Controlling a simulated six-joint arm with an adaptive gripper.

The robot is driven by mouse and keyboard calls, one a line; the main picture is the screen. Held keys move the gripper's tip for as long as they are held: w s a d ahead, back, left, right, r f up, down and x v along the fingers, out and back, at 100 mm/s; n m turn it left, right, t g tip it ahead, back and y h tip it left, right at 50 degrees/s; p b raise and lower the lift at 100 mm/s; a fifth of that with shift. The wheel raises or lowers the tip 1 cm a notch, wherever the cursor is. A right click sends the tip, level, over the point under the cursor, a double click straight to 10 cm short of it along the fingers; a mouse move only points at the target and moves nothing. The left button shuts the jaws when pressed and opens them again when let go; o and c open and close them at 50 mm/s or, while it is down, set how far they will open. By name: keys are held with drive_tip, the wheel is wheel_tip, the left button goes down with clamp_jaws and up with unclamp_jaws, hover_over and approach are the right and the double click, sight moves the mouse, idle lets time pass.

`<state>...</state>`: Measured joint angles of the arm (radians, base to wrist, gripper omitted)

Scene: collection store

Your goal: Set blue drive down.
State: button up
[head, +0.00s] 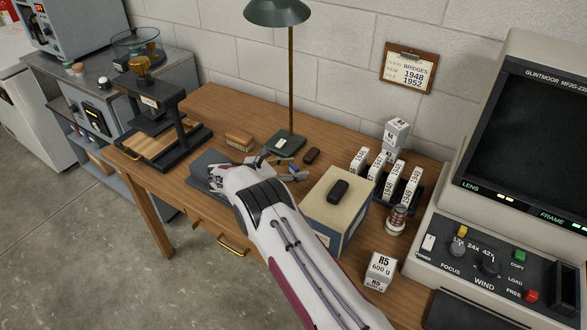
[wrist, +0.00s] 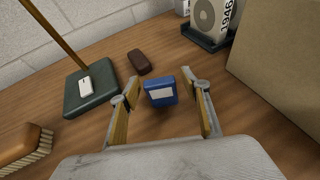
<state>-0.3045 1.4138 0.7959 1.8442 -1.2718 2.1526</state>
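The blue drive (wrist: 161,92), a small blue block with a pale label, is between the two fingers of my gripper (wrist: 165,92) in the wrist view. It appears to rest on the wooden desk, with a shadow at its near side. A narrow gap shows between the drive and each finger, so my gripper looks open around it. In the head view a bit of the blue drive (head: 292,168) shows beside my gripper (head: 281,167), low over the desk. My arm hides part of this area.
A dark brown block (wrist: 138,62) lies just beyond the drive. The lamp base (wrist: 91,87) is to the left, with a brush (wrist: 22,147) nearer. A large box (head: 342,210) with a dark object (head: 338,190) on top stands to the right. Labelled reel boxes (head: 390,180) stand behind it.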

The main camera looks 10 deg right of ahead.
drive_tip(key=shift+r, duration=0.15)
drive_tip(key=shift+s+a+r, duration=0.15)
drive_tip(key=shift+a+r, duration=0.1)
drive_tip(key=shift+a, duration=0.3)
drive_tip(key=v, duration=1)
drive_tip(key=shift+s+a+r, duration=0.1)
drive_tip(key=shift+s+a, duration=0.05)
drive_tip(key=shift+a, duration=0.2)
